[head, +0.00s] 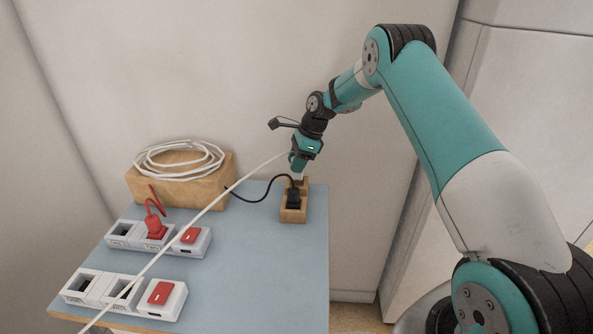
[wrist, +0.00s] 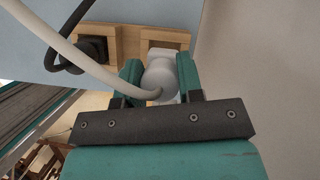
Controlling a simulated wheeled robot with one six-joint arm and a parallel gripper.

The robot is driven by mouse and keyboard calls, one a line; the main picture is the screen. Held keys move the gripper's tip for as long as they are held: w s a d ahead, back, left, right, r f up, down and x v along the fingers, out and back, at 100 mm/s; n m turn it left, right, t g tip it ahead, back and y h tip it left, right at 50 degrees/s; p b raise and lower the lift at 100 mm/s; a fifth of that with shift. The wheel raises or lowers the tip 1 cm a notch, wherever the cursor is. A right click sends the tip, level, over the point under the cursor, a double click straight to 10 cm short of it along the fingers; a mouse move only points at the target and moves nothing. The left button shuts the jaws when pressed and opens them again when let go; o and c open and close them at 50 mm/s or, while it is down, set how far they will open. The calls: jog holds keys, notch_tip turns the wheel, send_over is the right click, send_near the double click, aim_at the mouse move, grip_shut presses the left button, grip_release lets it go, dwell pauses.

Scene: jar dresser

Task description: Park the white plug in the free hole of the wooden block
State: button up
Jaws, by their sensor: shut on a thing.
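My gripper (head: 297,164) is shut on the white plug (wrist: 158,80), with one finger on each side of it. It holds the plug at the back end of the wooden block (head: 293,215). In the wrist view the plug's far end overlaps the edge of the block's right hole (wrist: 166,44); I cannot tell whether it is inside or just above it. A black plug (head: 293,199) sits in the block's front hole, and it also shows in the wrist view (wrist: 93,49). The white cable (head: 205,211) runs from the plug to the lower left.
Two white power strips with red switches (head: 190,237) (head: 160,293) lie on the blue dresser top (head: 250,270). A red plug (head: 154,227) is in the back strip. A wooden box (head: 180,183) with a coiled white cable (head: 180,152) stands behind. The wall is close behind the block.

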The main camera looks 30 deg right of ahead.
jog(key=shift+f, duration=1.6)
jog(key=shift+f, duration=0.1)
jog(key=o, duration=1.1)
